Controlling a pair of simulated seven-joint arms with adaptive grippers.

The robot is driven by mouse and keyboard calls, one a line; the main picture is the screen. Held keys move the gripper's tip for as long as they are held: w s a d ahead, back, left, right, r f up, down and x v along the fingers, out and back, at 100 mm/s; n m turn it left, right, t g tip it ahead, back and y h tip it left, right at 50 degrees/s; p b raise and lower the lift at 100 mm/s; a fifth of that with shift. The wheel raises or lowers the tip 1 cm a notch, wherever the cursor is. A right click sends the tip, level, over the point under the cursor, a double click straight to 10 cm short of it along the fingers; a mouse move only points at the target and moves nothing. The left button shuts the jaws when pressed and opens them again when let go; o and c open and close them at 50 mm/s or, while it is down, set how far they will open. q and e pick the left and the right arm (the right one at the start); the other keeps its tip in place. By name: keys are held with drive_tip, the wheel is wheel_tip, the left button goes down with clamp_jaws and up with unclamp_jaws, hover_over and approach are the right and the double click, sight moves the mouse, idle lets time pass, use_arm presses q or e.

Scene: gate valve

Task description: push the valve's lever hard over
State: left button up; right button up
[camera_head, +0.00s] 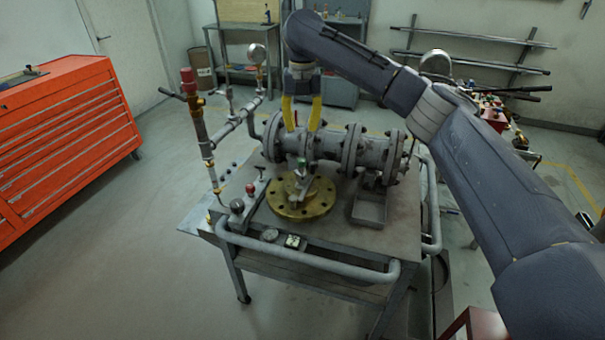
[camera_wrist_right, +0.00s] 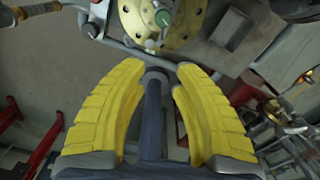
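The valve stands on the metal table as a round brass flange (camera_head: 318,203) with bolt holes. A grey fitting with a green cap (camera_head: 301,163) rises at its middle; this green cap also shows in the right wrist view (camera_wrist_right: 163,18). A short grey piece (camera_head: 297,196) reaches forward over the flange; I cannot tell surely whether it is the lever. My right gripper (camera_head: 302,129) points down with its two yellow fingers apart. In the right wrist view its fingertips (camera_wrist_right: 160,68) are below the flange, with a dark bar between them that I cannot identify. My left gripper is out of view.
A grey flanged pipe (camera_head: 328,145) lies behind the brass flange. A gauge and red-topped post (camera_head: 188,80) stand at the left. A tubular rail (camera_head: 310,268) runs along the table's front. A red drawer cabinet (camera_head: 70,130) stands left; the floor between is clear.

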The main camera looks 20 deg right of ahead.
drive_tip(key=n, duration=0.1)
approach(302, 173)
drive_tip(key=f, duration=0.9)
drive_tip(key=shift+s+a+f, duration=0.15)
drive_tip(key=shift+s+f, duration=0.05)
drive_tip(key=shift+s, duration=0.2)
drive_tip(key=shift+o, duration=0.2)
clamp_jaws()
